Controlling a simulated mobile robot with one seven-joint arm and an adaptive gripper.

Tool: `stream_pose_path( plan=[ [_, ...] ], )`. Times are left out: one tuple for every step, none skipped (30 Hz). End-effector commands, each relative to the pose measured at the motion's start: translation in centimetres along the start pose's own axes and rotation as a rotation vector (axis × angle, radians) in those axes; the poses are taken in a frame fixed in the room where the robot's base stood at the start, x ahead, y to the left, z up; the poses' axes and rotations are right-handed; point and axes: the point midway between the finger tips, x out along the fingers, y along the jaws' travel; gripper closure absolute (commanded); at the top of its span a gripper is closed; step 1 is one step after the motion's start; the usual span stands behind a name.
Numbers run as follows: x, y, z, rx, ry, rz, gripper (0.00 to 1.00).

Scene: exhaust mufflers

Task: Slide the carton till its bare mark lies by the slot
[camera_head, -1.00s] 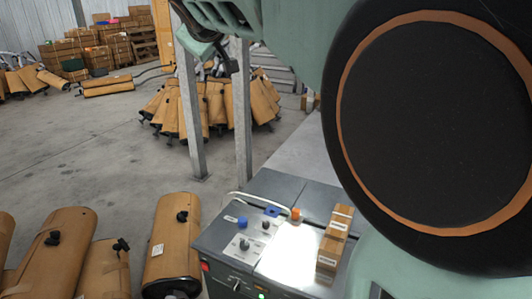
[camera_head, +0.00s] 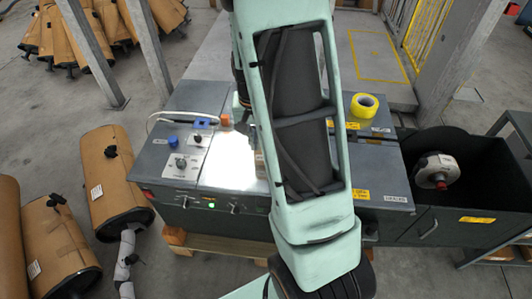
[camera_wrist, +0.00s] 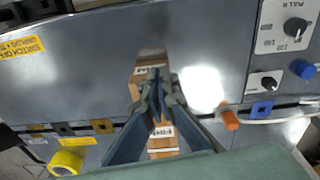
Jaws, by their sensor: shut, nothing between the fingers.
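The carton (camera_wrist: 162,143) is a long brown box with white printed labels. In the wrist view it lies on the grey bench, partly hidden under my gripper (camera_wrist: 157,88). My gripper is shut and empty, its fingertips over the middle of the carton; I cannot tell whether they touch it. A long dark slot (camera_wrist: 60,130) runs across the bench, and the carton crosses its line. I cannot make out a bare mark. In the head view my arm hides my gripper and nearly all of the carton (camera_head: 260,163).
An orange cap (camera_head: 226,120) and a blue clip (camera_head: 202,124) stand by the slot, left of my arm. A yellow tape roll (camera_head: 364,105) sits on the bench at right. A dark bin (camera_head: 440,215) adjoins the bench. Wrapped mufflers (camera_head: 108,175) stand at left.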

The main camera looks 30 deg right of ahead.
Motion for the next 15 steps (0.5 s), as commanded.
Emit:
stream_pose_path(
  plan=[
    [0.9,0.7,1.2,0.044,-0.035,-0.004,1.0],
    [1.3,1.0,1.8,0.064,-0.051,-0.007,1.0],
    [1.6,1.2,2.4,0.085,-0.066,-0.011,1.0],
    [1.9,1.3,2.7,0.098,-0.075,-0.013,1.0],
    [2.1,1.4,3.0,0.108,-0.083,-0.014,1.0],
    [2.4,1.5,3.3,0.116,-0.089,-0.015,1.0],
    [2.6,1.5,3.4,0.119,-0.092,-0.015,1.0],
    [2.9,1.6,3.5,0.121,-0.094,-0.015,1.0],
    [3.3,1.6,3.6,0.122,-0.096,-0.015,1.0],
    [3.7,1.6,3.6,0.122,-0.096,-0.015,1.0],
    [4.1,1.5,3.6,0.121,-0.095,-0.015,1.0],
    [4.8,1.5,3.7,0.121,-0.096,-0.015,1.0],
    [5.3,1.5,3.8,0.121,-0.096,-0.015,1.0],
    [5.9,1.5,3.8,0.121,-0.096,-0.015,1.0],
    [6.7,1.5,3.9,0.121,-0.096,-0.014,1.0]
  ],
)
